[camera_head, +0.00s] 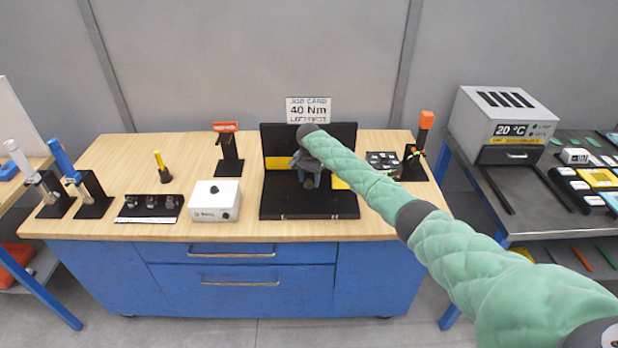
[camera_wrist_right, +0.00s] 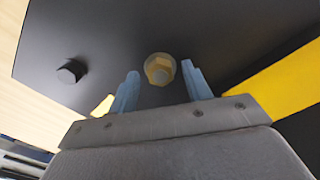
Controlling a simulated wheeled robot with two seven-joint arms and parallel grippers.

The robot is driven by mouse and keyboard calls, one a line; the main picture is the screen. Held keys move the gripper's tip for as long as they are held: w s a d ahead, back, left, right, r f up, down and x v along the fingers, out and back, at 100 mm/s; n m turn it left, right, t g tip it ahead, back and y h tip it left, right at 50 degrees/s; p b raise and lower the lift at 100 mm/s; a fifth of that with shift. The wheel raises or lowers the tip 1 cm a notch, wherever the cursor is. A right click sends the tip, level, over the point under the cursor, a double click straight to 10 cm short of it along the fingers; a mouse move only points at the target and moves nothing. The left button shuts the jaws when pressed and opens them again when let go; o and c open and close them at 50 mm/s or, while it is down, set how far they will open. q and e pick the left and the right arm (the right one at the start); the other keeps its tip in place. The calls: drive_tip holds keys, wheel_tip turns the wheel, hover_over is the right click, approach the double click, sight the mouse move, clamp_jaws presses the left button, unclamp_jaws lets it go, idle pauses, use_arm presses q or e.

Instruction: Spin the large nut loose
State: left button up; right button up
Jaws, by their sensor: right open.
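The large nut (camera_wrist_right: 160,70), brass-coloured and hexagonal on a round washer, sits on a black plate (camera_wrist_right: 100,35) in the right wrist view. My right gripper (camera_wrist_right: 163,80) is open, with one blue finger to the left of the nut and one to the right. A gap shows on both sides, and I cannot tell how deep the fingers reach. In the head view my right gripper (camera_head: 308,178) is at the black fixture (camera_head: 310,208) on the workbench, and it hides the nut there. My left gripper is not in view.
A white box (camera_head: 215,200) and a stand with an orange-red top (camera_head: 229,150) are left of the fixture. A stand with an orange-handled tool (camera_head: 425,125) is right.

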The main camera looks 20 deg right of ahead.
drive_tip(key=shift+f, duration=0.1)
drive_tip(key=shift+c, duration=1.1)
drive_tip(key=c, duration=0.8)
drive_tip(key=shift+n, duration=0.3)
